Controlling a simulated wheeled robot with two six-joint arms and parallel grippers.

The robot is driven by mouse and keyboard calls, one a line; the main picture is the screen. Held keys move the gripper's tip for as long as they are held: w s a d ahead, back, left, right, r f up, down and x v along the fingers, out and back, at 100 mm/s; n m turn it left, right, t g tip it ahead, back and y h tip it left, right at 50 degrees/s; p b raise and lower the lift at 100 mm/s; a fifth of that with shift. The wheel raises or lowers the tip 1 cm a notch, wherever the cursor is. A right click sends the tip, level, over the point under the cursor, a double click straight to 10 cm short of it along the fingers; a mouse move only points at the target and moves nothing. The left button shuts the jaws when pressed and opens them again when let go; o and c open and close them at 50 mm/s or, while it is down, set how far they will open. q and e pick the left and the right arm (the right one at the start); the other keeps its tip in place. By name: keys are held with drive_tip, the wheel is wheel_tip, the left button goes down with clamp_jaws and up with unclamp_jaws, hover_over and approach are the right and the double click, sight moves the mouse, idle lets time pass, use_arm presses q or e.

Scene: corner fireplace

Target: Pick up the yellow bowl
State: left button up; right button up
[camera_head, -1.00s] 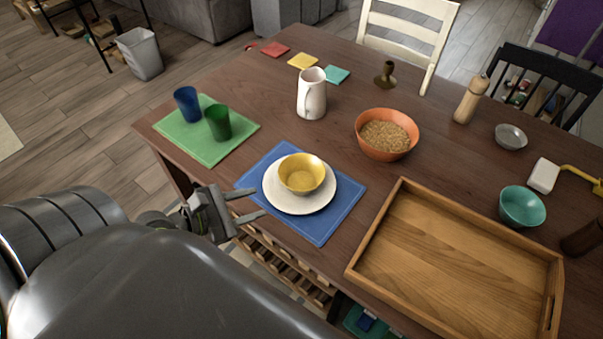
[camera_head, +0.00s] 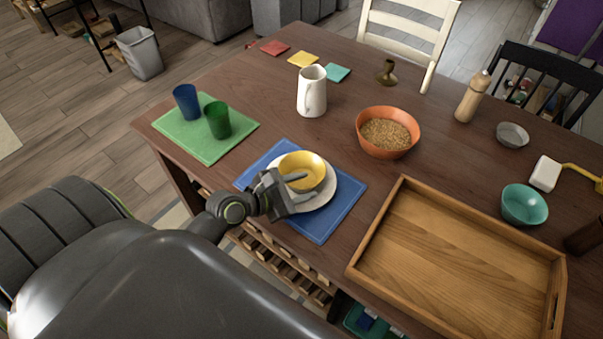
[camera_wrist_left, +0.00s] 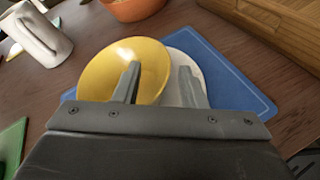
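The yellow bowl (camera_head: 303,165) stands upright on a white plate (camera_head: 329,190), which lies on a blue placemat (camera_head: 340,213) near the table's front edge. My left gripper (camera_head: 308,186) is open at the bowl's near right side. In the left wrist view, one finger overlaps the yellow bowl (camera_wrist_left: 108,72) and the other finger is past its right edge, over the white plate (camera_wrist_left: 183,62). I cannot tell whether either finger touches the bowl. The gripper hides part of the bowl's near side and the plate. My right gripper is not in view.
An orange bowl of grain (camera_head: 387,133) and a white pitcher (camera_head: 312,92) stand behind the plate. A wooden tray (camera_head: 455,265) lies to the right. A green cup (camera_head: 218,121) and a blue cup (camera_head: 186,102) stand on a green mat (camera_head: 203,147) to the left.

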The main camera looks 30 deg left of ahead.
use_arm(q)
drive_tip(key=x, duration=0.2)
drive_tip(key=shift+w+d+f, duration=0.1)
drive_tip(key=shift+w, duration=0.15)
drive_tip(key=shift+s, duration=0.1)
clamp_jaws()
